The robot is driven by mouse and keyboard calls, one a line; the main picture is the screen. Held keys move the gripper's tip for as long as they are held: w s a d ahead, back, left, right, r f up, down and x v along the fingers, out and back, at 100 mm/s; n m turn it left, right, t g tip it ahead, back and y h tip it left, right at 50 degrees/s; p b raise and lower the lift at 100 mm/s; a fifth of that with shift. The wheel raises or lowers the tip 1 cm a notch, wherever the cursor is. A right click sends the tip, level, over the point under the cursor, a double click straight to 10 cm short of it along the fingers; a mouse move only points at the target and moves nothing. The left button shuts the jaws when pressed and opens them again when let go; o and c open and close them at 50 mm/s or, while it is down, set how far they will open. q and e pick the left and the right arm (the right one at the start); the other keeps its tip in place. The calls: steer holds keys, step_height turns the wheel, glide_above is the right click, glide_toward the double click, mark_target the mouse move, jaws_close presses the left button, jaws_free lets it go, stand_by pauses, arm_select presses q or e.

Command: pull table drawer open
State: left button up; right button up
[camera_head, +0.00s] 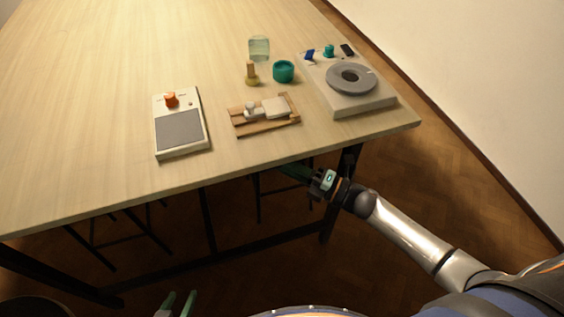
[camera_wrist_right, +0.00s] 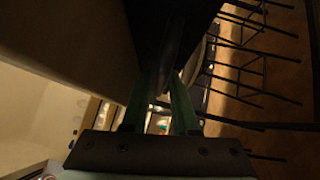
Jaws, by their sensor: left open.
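The pale wooden table (camera_head: 80,120) fills the upper left of the head view. Its drawer cannot be made out there; the tabletop's front edge hides what lies under it. My right gripper (camera_head: 287,169) reaches in from the right, its green fingers partly under the front edge near the right corner. In the right wrist view its two green fingers (camera_wrist_right: 163,85) stand apart at their bases, with dark shapes around the tips. Whether they touch or hold a handle is too dark to tell. My left gripper (camera_head: 181,294) is open and empty at the bottom, away from the table.
On the tabletop stand a scale with an orange knob (camera_head: 182,129), a wooden tray (camera_head: 250,129), a teal jar (camera_head: 283,71), a glass jar (camera_head: 259,48) and a wheel unit (camera_head: 350,90). Dark table legs (camera_head: 208,220) stand below. Floor on the right is clear.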

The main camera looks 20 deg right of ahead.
steer(key=shift+c, duration=0.3)
jaws_close()
stand_by(1.1)
